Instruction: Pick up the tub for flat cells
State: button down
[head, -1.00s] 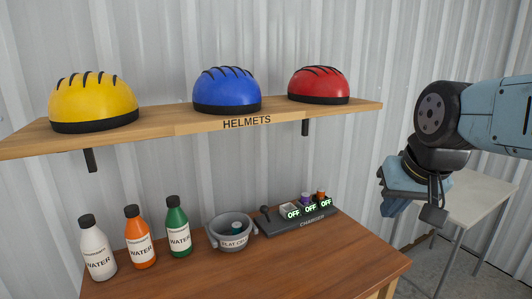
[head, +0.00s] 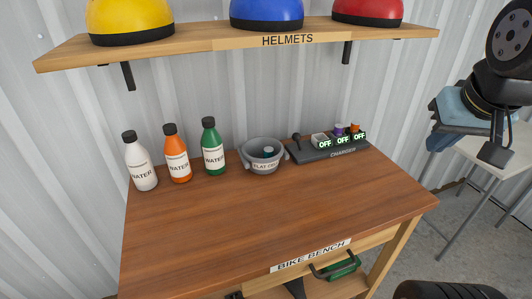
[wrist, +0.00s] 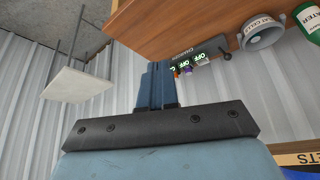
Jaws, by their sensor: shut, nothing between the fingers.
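The tub for flat cells (head: 263,163) is a grey round tub with side handles and a white label, partly readable as flat cells. It stands upright on the wooden bench, between the green water bottle and the charger. Something dark teal shows inside it. It also shows at the upper right of the wrist view (wrist: 264,36). My gripper (wrist: 158,68) is shut and empty, seen as blue fingers in the wrist view. In the head view it hangs at the right edge, off to the right of the bench and well apart from the tub.
White, orange and green water bottles (head: 213,158) stand left of the tub. The charger (head: 330,150) with OFF displays is just right of it. A helmet shelf (head: 220,44) overhangs the back. The bench front (head: 240,225) is clear. A pale table (head: 490,165) stands at right.

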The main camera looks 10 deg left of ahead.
aim_at(250, 154)
jog(key=u, duration=0.3)
jog(key=k, duration=0.95)
jog(key=z, duration=0.3)
jog(key=i, duration=1.5)
jog(key=z, duration=0.05)
